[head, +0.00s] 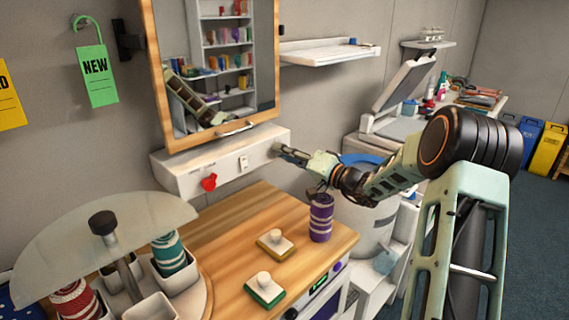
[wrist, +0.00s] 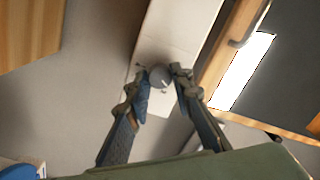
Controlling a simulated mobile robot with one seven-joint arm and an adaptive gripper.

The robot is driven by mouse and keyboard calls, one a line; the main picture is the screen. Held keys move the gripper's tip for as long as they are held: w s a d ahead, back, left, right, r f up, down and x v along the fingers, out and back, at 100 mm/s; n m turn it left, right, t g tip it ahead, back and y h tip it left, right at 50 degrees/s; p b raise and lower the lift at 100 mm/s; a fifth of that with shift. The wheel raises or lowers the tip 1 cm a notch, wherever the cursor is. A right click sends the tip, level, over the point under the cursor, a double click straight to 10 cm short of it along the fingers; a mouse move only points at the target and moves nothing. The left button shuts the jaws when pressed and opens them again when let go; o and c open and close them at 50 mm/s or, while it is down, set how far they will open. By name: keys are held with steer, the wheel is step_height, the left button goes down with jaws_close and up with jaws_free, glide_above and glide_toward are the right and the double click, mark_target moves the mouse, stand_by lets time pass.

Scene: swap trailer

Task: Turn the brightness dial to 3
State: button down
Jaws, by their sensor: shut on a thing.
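A white control box (head: 185,181) is fixed to the wall under a wood-framed mirror cabinet, and it also shows in the wrist view (wrist: 178,45). In the wrist view a round grey dial (wrist: 160,77) sits on the box between my fingertips. My gripper (head: 280,149) reaches the right end of the box's front and is shut on this dial, which it hides in the head view. It also shows in the wrist view (wrist: 161,83), one finger on each side. The dial's scale and setting cannot be read.
A red knob (head: 209,182) and a small switch (head: 243,162) are on the box, left of my gripper. Below, a wooden top (head: 220,240) holds two knobbed blocks and a purple can (head: 320,217). A mirror cabinet (head: 160,80) hangs above; a white shelf (head: 325,53) is to the right.

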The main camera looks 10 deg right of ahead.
steer(key=shift+f+m+t+h+b, duration=0.15)
steer(key=shift+m+b, duration=0.5)
steer(key=shift+m, duration=4.15)
steer(key=shift+r+m+t+h+b, duration=0.2)
steer(key=shift+m+b, duration=0.45)
steer(key=shift+m, duration=4.15)
steer(key=shift+f, duration=0.2)
steer(key=c, duration=1.7)
jaws_free()
steer(key=v, duration=1.2)
steer(key=shift+s+a, duration=0.15)
